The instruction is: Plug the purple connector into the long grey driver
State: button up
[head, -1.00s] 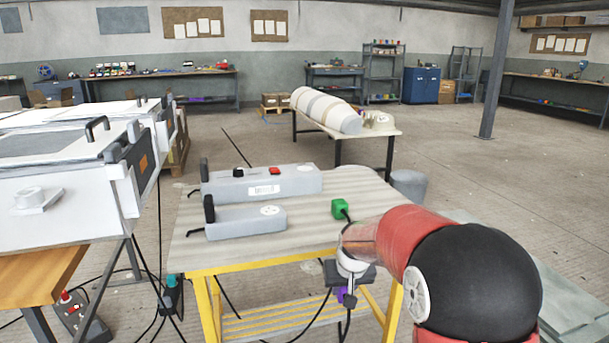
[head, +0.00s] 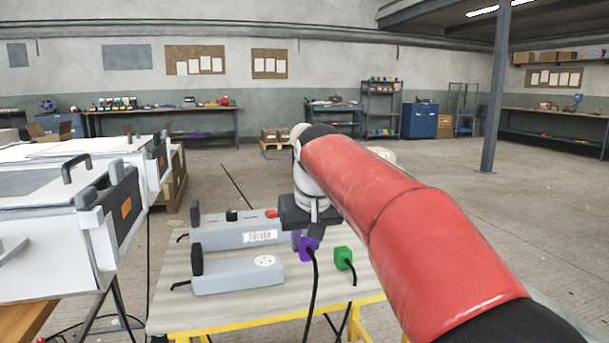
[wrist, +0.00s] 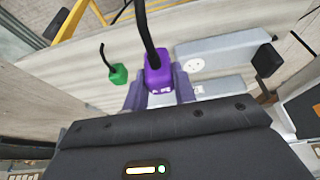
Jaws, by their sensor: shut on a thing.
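My gripper (head: 306,236) is shut on the purple connector (head: 308,248), with its cable hanging down. In the wrist view the purple connector (wrist: 157,72) sits between the two fingers. The long grey driver (head: 215,240), with a "DRIVER" label, lies on the table behind a shorter grey box. The gripper and connector are over its right end and hide that end in the head view. In the wrist view the long driver (wrist: 228,86) is partly covered by my gripper. I cannot tell whether the connector touches it.
The shorter grey box (head: 225,278) has a round white socket on top at its right. A green connector (head: 343,257) with a cable stands on the table (head: 185,310) right of it. Black upright parts rise at both boxes' left ends. White moulds (head: 50,235) stand at the left.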

aim_at(252, 227)
jog(key=i, duration=1.25)
